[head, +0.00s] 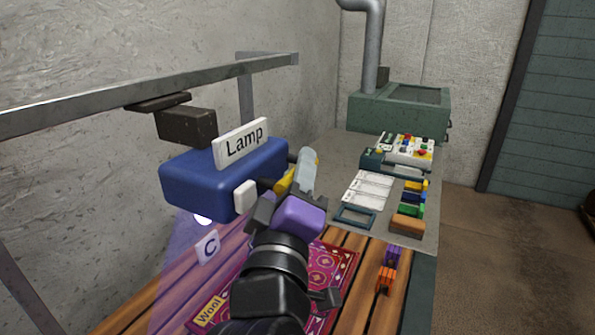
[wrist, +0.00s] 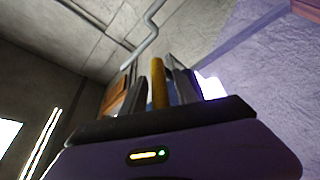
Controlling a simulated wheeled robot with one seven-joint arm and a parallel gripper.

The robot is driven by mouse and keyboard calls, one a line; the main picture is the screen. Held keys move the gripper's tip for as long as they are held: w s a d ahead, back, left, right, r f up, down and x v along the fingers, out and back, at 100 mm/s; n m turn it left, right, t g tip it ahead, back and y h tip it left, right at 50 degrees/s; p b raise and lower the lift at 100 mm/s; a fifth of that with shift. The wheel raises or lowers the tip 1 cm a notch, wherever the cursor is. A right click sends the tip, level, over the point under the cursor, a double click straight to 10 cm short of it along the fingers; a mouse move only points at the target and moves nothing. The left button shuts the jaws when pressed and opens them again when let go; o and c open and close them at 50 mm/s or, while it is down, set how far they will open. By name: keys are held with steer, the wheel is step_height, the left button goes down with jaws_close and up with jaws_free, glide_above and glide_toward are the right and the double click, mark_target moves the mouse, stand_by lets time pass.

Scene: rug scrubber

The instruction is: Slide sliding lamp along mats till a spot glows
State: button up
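The blue sliding lamp (head: 215,175) has a white "Lamp" sign on top and hangs under a metal rail. A bright white spot (head: 203,219) and a faint violet beam show below it. A yellow handle (head: 285,183) sticks out of its right side. My gripper (head: 290,190) is at that handle. In the wrist view the handle (wrist: 158,85) stands between my two fingers (wrist: 157,88); whether they press on it is unclear. A purple-red patterned mat (head: 335,268) tagged "Wool" lies below, partly hidden by my arm. No glowing spot shows on its visible part.
A dark carriage (head: 187,125) rides the grey rail (head: 130,90). A "C" card (head: 208,247) shows in the beam. Orange and purple clips (head: 385,280) lie on the wooden slats. The grey counter (head: 345,150) behind holds papers, coloured blocks and a control panel (head: 410,150).

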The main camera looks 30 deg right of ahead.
jaws_close()
stand_by(1.4)
